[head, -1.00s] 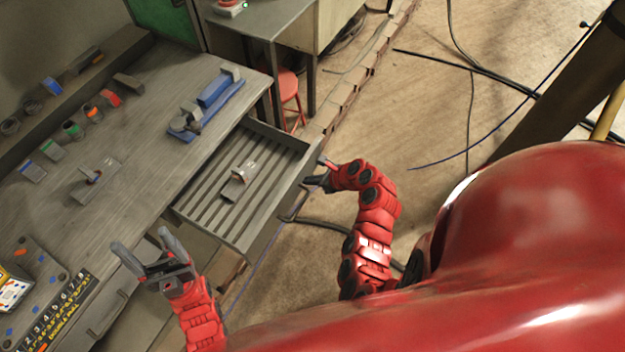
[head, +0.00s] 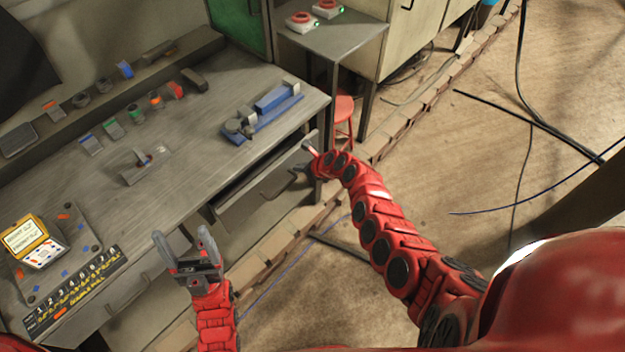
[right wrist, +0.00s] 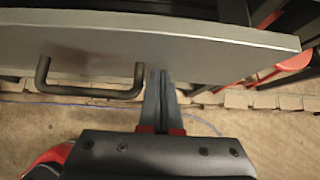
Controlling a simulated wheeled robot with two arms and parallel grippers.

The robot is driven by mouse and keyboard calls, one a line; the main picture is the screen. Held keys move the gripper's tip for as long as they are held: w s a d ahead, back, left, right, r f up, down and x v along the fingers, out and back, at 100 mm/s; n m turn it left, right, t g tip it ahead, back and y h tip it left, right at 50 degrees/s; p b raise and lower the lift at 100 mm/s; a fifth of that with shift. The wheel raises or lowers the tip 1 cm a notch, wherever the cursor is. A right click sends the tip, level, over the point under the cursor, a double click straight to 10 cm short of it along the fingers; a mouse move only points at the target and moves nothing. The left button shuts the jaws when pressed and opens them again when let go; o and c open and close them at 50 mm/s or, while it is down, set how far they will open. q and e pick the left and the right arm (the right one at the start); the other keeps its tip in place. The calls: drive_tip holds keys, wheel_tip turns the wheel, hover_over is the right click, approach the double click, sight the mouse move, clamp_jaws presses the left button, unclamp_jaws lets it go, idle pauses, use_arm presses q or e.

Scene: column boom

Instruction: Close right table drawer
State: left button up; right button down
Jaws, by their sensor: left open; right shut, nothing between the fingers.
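The right table drawer (head: 262,180) sits under the grey workbench (head: 200,125) and is nearly in, with a narrow dark gap showing behind its front. In the right wrist view its grey front (right wrist: 200,55) fills the upper part, with a dark bar handle (right wrist: 90,92) at left. My right gripper (head: 308,150) is at the right end of the drawer front. Its fingers (right wrist: 158,85) are shut and empty, tips against or very close to the front, right of the handle. My left gripper (head: 180,240) is open and empty in front of the bench, left of the drawer.
A blue vise-like tool (head: 265,110) and several small blocks stand on the bench. A red stool (head: 344,115) is beyond the bench's right end. A side table (head: 335,40) stands behind it. Cables (head: 530,110) lie on the otherwise open floor at right.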

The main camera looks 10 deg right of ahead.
sight(287, 157)
drive_tip(key=w+a+b, duration=0.1)
drive_tip(key=w+b, duration=0.1)
drive_tip(key=w+a+b, duration=0.1)
drive_tip(key=w+a, duration=0.1)
drive_tip(key=shift+w+a+f+b, duration=0.1)
drive_tip(key=shift+a+f+b, duration=0.05)
drive_tip(key=shift+b, duration=0.2)
drive_tip(key=shift+w+a+r, duration=0.15)
drive_tip(key=shift+r, duration=0.1)
drive_tip(key=shift+w+r, duration=0.1)
drive_tip(key=shift+r, duration=0.05)
